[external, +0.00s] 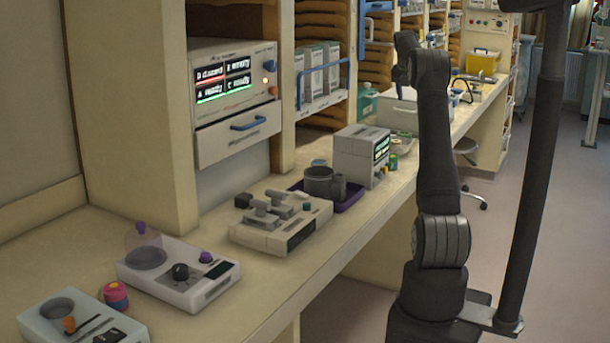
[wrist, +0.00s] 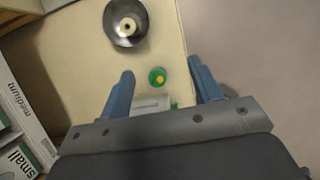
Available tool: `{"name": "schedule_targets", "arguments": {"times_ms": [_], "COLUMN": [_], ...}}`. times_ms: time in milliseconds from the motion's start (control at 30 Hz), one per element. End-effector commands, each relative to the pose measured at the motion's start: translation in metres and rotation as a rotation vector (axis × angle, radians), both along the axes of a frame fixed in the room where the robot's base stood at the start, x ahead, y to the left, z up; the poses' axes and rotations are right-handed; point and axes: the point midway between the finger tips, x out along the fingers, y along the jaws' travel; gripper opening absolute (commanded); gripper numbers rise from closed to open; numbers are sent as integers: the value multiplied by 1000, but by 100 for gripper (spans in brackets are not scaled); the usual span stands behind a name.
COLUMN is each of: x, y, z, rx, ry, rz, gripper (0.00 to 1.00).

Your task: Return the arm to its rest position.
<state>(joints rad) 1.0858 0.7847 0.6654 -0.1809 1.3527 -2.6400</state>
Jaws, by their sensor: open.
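My arm (external: 437,150) stands upright at the right of the bench in the external view, bent over at the top. My gripper (wrist: 162,73) shows in the wrist view as two blue fingers spread apart, with nothing held between them. It points down over the bench top (wrist: 80,60). A small green round thing with a yellow centre (wrist: 158,76) appears between the fingers, below them. In the external view the fingers are too small and dark to make out.
Below the gripper lie a dark round dish (wrist: 127,22) and a pale box (wrist: 150,105). Boxes marked medium and small (wrist: 20,105) stand at left. Along the bench are a grey cube device (external: 360,157), a purple tray (external: 348,201) and several consoles (external: 178,272).

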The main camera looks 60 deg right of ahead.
Motion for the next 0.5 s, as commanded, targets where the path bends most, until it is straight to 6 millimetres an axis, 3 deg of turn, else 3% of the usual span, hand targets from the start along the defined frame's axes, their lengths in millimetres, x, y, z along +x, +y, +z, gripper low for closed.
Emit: {"name": "schedule_targets", "arguments": {"times_ms": [500], "x": [15], "y": [83], "z": [24], "rx": [4], "ry": [0], "rz": [-3], "gripper": [58]}}
